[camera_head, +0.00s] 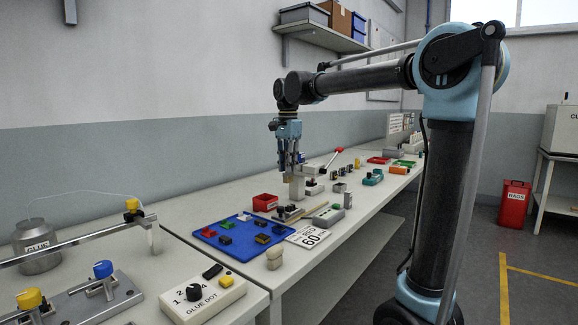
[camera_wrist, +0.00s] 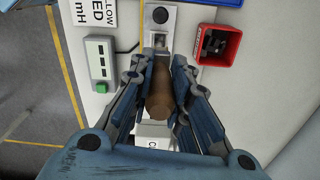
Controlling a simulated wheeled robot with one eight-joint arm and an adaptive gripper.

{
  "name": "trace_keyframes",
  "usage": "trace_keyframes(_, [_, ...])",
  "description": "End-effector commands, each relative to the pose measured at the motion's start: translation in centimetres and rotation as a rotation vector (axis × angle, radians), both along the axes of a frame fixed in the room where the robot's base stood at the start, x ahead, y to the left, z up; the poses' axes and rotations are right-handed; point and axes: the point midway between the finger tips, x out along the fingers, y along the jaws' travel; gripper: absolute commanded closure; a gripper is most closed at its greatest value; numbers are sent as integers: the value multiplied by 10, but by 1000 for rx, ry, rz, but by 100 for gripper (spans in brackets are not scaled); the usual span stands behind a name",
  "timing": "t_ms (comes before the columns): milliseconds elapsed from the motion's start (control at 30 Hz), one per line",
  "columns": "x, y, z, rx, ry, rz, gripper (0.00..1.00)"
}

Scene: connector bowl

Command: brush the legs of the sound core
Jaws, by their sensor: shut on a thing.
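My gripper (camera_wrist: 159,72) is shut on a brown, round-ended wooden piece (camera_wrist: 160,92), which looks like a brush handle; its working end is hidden. In the head view my gripper (camera_head: 291,166) points down above the bench, by a pale upright block (camera_head: 297,188). In the wrist view a light metal fixture (camera_wrist: 151,27) with a black knob (camera_wrist: 160,15) lies just beyond the handle. A small dark part at its near end is too small to make out. Several small dark cores lie on the blue mat (camera_head: 211,241); I cannot tell which core is the sound one.
A red bin (camera_wrist: 197,52) with dark parts stands right of the fixture in the wrist view. A grey-green box with a display (camera_wrist: 101,68) stands left. A glue-dot box (camera_head: 203,299) is at the near end.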

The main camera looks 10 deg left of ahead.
Motion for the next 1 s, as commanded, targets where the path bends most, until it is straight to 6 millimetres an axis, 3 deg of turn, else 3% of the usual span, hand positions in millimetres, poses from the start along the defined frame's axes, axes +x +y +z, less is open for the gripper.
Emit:
trace_keyframes(267, [0,0,-4,-1,-1,-7,100])
trace_keyframes(1000, [0,0,-61,-1,-1,-7,100])
